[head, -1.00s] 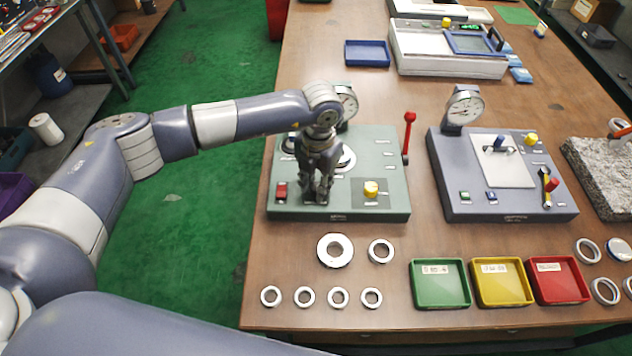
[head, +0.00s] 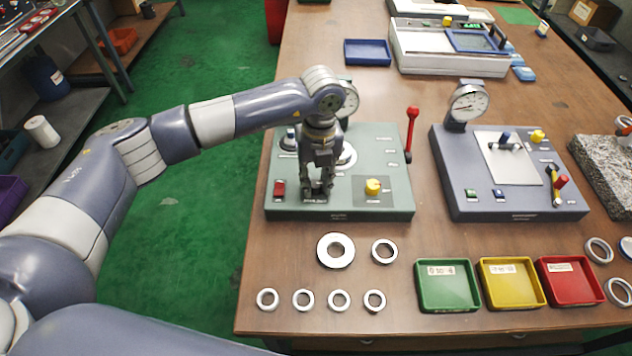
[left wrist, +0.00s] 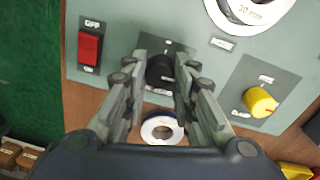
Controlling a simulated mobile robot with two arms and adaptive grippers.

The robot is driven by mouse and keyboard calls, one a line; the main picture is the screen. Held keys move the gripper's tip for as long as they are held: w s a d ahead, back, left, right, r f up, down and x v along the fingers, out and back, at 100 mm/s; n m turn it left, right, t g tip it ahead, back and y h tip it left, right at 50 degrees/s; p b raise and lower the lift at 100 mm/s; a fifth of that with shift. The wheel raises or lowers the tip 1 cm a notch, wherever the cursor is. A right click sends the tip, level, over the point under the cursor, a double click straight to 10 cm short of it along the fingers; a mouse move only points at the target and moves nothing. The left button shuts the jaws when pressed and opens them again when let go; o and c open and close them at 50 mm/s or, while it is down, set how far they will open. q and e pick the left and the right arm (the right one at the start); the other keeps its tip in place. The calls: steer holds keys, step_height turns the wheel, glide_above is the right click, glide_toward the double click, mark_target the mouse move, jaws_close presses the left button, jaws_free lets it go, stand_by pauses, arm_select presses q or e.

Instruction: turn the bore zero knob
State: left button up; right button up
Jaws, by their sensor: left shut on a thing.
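The green bore gauge station (head: 390,210) stands on the near left part of the bench. My left gripper (head: 318,192) points down over its front edge, between a red switch (head: 279,188) and a yellow knob (head: 373,186). In the left wrist view, my left gripper (left wrist: 162,78) has its fingers on both sides of a black knob (left wrist: 160,70) and is shut on it. The fingers hide part of this knob, and its label is too small to read. The yellow knob (left wrist: 262,102) is to the right, apart from the fingers. My right gripper is out of view.
A red-handled lever (head: 411,130) rises at the station's right edge, and a dial gauge (head: 348,100) stands behind my wrist. A grey station (head: 455,190) is to the right. Several metal rings (head: 336,250) and green, yellow and red trays (head: 447,305) lie in front.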

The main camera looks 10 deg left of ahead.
mark_target(318, 182)
arm_select(q)
steer(key=n, duration=0.4)
steer(key=shift+n+b, duration=0.3)
steer(key=shift+b, duration=0.1)
steer(key=shift+w+n, duration=0.1)
steer(key=shift+n, duration=1.7)
steer(key=o, duration=1.1)
steer(key=r, duration=1.2)
steer(key=shift+w+d, duration=0.1)
steer(key=shift+w, duration=0.1)
